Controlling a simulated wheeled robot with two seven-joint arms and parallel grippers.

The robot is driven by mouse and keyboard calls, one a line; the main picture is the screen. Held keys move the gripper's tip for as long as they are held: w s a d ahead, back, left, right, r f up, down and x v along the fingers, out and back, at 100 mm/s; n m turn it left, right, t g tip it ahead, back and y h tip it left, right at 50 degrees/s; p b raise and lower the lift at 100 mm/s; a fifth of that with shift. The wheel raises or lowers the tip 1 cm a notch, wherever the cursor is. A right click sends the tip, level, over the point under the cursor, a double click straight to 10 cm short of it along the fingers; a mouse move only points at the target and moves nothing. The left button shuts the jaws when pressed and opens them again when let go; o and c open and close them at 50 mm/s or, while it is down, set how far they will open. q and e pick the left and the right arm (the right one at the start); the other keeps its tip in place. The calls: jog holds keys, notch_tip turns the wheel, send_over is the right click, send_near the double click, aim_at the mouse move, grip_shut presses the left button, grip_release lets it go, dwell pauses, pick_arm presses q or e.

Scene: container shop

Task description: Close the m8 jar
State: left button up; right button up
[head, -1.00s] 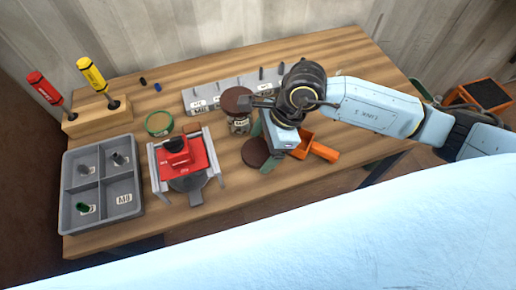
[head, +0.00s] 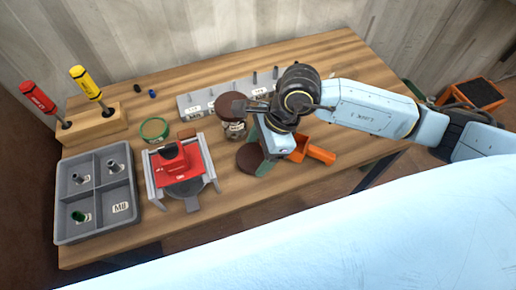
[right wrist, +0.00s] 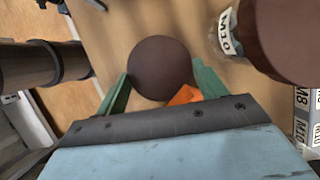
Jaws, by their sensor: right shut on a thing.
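My right gripper (right wrist: 163,88) has green fingers on both sides of a round brown lid (right wrist: 160,68) and is shut on it. In the head view the lid (head: 250,158) shows low beside the green fingers, near the table. I cannot tell what is under it. A jar with a brown lid on top (head: 231,105) stands just behind the gripper; in the right wrist view its label reads M10 (right wrist: 226,32). A jar marked M8 does not show clearly. My left gripper is not in view.
An orange scoop (head: 320,154) lies right of the gripper. A grey rack (head: 190,102) with labels stands behind the jar. A red device (head: 178,170), green ring (head: 154,130), grey divided tray (head: 121,225) and screwdriver block (head: 85,131) are at left.

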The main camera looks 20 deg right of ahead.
jog(key=s+a+r, duration=0.3)
jog(key=s, duration=0.3)
jog(key=s+a+r, duration=0.2)
jog(key=s+r, duration=0.2)
jog(key=s, duration=0.2)
jog(key=shift+a+r, duration=0.15)
jog(key=shift+a, duration=0.25)
